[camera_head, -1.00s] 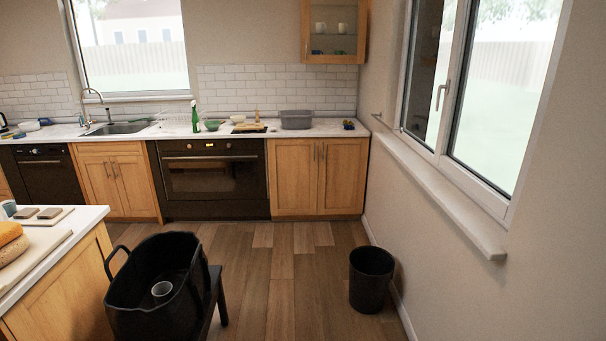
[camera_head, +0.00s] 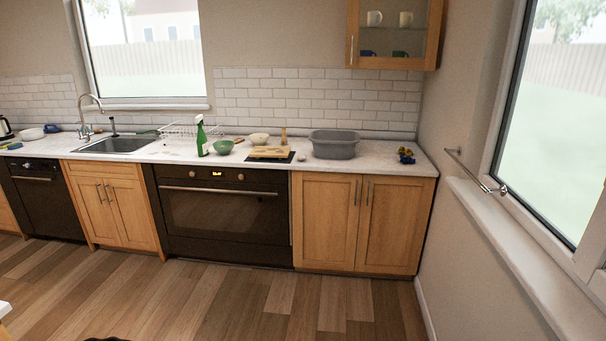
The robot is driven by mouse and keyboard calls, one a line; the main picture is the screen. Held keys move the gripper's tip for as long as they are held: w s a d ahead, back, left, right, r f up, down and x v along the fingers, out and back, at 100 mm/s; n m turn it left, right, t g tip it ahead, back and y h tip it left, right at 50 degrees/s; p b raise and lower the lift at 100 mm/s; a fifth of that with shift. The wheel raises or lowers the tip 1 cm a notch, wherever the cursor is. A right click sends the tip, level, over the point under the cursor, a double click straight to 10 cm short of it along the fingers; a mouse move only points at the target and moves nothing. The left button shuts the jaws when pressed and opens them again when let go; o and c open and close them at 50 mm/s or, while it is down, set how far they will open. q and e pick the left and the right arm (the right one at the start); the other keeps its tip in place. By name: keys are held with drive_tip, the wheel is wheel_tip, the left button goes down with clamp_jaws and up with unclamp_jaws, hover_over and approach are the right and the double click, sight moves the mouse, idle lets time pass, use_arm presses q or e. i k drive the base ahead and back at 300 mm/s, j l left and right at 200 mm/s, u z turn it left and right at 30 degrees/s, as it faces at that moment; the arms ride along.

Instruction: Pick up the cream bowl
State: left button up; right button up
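A small cream bowl (camera_head: 258,139) stands upright on the white counter against the back wall. It is behind and to the right of a green bowl (camera_head: 223,147), and behind a wooden board (camera_head: 270,153) on a dark plate. Neither of my grippers shows in the head view.
A green spray bottle (camera_head: 201,136) stands left of the green bowl, in front of a white dish rack (camera_head: 178,133). A grey tub (camera_head: 334,144) stands to the right. The oven (camera_head: 222,210) is below. The wooden floor (camera_head: 230,300) before the cabinets is clear.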

sight(259, 140)
drive_tip(key=i+u, duration=0.15)
drive_tip(key=i, duration=0.45)
drive_tip(key=i+u, duration=0.2)
drive_tip(key=i, duration=0.4)
drive_tip(key=i+u, duration=0.15)
drive_tip(key=i, duration=0.45)
drive_tip(key=i+l+u, duration=0.15)
drive_tip(key=i, duration=0.45)
